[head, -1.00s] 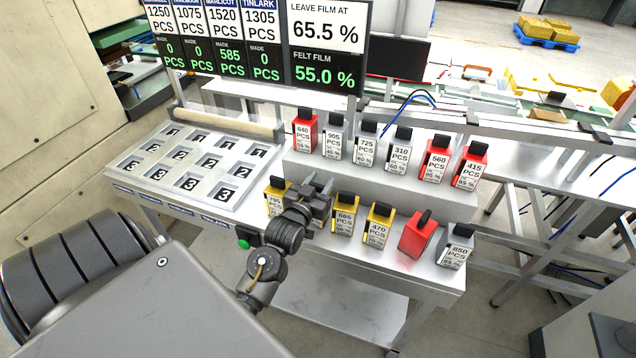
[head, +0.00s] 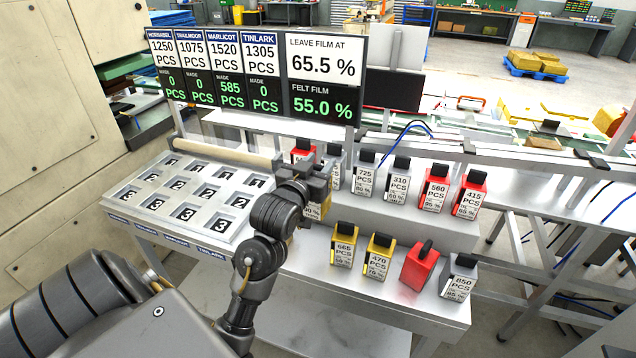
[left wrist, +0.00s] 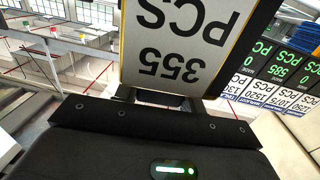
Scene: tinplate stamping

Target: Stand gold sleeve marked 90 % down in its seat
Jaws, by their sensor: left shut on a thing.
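My left gripper (head: 318,182) is shut on a gold sleeve (head: 314,210) and holds it above the front of the bench. In the left wrist view the held sleeve (left wrist: 185,45) has a white label reading 355 PCS, upside down, with a gold edge. Its percent mark is too small to read in the head view. The tray (head: 240,228) of numbered square seats, marked 1, 2 and 3, lies left of the gripper. The seats I can see look empty. My right gripper is not in view.
Gold sleeves marked 665 (head: 343,245) and 470 (head: 377,257), a red sleeve (head: 418,266) and a grey 850 sleeve (head: 458,277) stand in front. Behind is a raised row with a red 560 sleeve (head: 436,187). A display board (head: 262,75) stands behind the tray.

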